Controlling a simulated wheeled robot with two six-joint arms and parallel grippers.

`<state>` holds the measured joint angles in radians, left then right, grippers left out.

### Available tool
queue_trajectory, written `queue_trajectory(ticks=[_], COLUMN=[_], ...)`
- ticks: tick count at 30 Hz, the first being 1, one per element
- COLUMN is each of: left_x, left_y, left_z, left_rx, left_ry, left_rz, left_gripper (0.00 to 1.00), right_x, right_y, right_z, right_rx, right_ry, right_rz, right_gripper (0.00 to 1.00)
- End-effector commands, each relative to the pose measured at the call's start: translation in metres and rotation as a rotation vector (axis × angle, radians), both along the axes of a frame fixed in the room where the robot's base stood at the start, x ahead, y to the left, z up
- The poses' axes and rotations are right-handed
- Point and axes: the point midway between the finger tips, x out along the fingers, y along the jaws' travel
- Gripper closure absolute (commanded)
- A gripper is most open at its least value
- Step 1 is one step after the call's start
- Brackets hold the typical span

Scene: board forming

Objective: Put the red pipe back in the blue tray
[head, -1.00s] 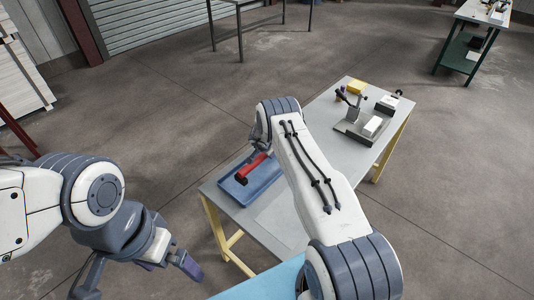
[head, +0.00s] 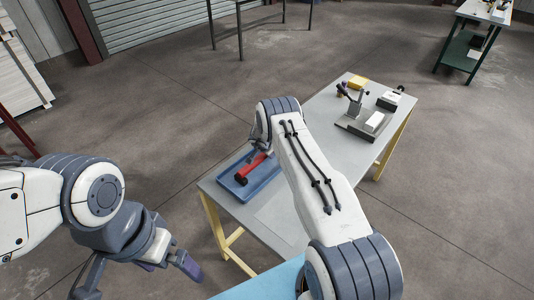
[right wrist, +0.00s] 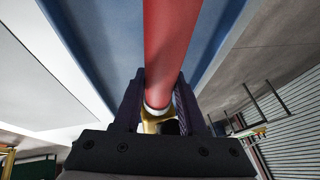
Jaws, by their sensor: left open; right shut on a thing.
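The red pipe (head: 255,167) shows over the blue tray (head: 265,186) in the head view, within the tray's outline. I cannot tell whether it touches the tray floor. My right gripper (right wrist: 162,88) is shut on the red pipe, which runs between its two dark fingers in the right wrist view (right wrist: 180,35). The blue tray fills the background behind the pipe there (right wrist: 105,45). In the head view the right gripper is mostly hidden behind its own arm. My left gripper (head: 138,276) is open and empty, left of the table and away from the tray.
The tray sits on the near left end of a grey table (head: 320,122) with yellow legs. A grey fixture (head: 362,124), a yellow block (head: 357,83) and a white-topped box (head: 389,99) stand at its far end. A light blue surface (head: 262,282) lies at the bottom.

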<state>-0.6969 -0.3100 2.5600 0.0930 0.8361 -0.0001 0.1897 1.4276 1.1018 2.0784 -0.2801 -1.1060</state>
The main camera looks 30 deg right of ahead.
Motion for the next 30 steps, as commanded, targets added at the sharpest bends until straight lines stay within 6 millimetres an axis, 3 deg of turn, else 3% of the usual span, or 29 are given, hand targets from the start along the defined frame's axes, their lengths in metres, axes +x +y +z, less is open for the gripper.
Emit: queue_trajectory(ticks=[15,16,18,19,25,26,27,30], left_x=[0.0001,0.0000,0.0000,0.0000,0.0000,0.0000,0.0000,0.0000], left_y=[0.0000,-0.0001,0.0000,0.0000,0.0000,0.0000,0.0000,0.0000], left_z=[-0.0064,-0.0062,-0.0054,-0.0054,-0.0054,-0.0057,-0.0057,-0.0057], left_rx=[0.000,0.000,0.000,0.000,0.000,0.000,0.000,0.000], left_ry=[0.000,0.000,0.000,0.000,0.000,0.000,0.000,0.000], left_rz=[0.000,0.000,0.000,0.000,0.000,0.000,0.000,0.000], left_gripper=[0.00,0.00,0.00,0.00,0.00,0.00,0.00,0.00], right_x=[0.0014,0.0016,0.0014,0.0012,0.0005,-0.0011,-0.0011,-0.0009], right_y=[-0.0004,-0.0004,-0.0004,-0.0003,-0.0002,0.0002,0.0002,0.0001], right_z=[-0.0043,-0.0040,-0.0034,-0.0036,-0.0046,-0.0067,-0.0067,-0.0063], right_rx=[-0.001,-0.001,-0.001,-0.001,-0.001,0.001,0.001,0.000], right_ry=[-0.003,-0.003,-0.003,-0.002,-0.001,0.002,0.002,0.002], right_rz=[0.001,0.001,0.001,0.000,0.000,0.000,0.000,-0.001], right_gripper=[1.00,0.55,0.29,0.24,0.24,0.20,0.05,0.04])
